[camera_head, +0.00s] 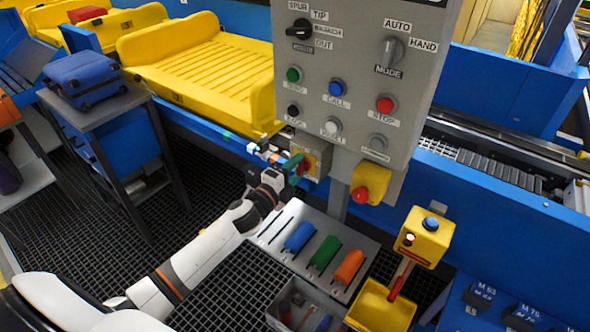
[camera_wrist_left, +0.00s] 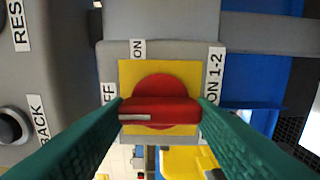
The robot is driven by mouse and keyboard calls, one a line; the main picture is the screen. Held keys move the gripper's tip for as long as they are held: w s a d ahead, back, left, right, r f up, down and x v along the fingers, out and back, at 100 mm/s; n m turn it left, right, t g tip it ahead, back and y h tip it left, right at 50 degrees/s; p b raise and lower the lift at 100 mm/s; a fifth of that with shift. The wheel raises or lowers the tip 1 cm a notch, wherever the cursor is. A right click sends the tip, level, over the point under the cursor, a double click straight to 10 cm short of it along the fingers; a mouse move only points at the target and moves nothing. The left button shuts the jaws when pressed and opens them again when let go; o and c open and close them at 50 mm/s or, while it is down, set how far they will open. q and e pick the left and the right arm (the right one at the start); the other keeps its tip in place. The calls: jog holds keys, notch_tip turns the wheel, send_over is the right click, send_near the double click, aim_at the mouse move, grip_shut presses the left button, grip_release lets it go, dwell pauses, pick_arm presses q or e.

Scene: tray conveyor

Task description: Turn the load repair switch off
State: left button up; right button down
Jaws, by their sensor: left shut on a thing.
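The red rotary switch (camera_wrist_left: 160,85) sits on a yellow plate (camera_wrist_left: 186,71) on a grey box, which I take to be the load repair switch. Its bar handle lies horizontal in the left wrist view. Labels read ON above, a partly hidden "FF" at left and ON 1-2 at right. My left gripper (camera_wrist_left: 161,110) is shut on the handle, with a green finger at each end. In the head view the left gripper (camera_head: 296,166) is at the switch box (camera_head: 325,154), below the control panel. My right gripper is not in view.
The grey control panel (camera_head: 362,75) with knobs and buttons hangs just above. A red button on a yellow box (camera_head: 370,183) is right of the switch. A rack with blue, green and orange cylinders (camera_head: 322,252) and a yellow bin (camera_head: 383,307) stand below. A blue suitcase (camera_head: 85,78) lies left.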

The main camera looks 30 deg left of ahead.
pick_arm(q)
jog(key=o, duration=1)
jog(key=s, duration=0.4)
jog(key=s+a+b, duration=0.1)
jog(key=s, duration=0.3)
jog(key=s+b, duration=0.1)
jog(key=s, duration=0.3)
jog(key=shift+a, duration=0.35)
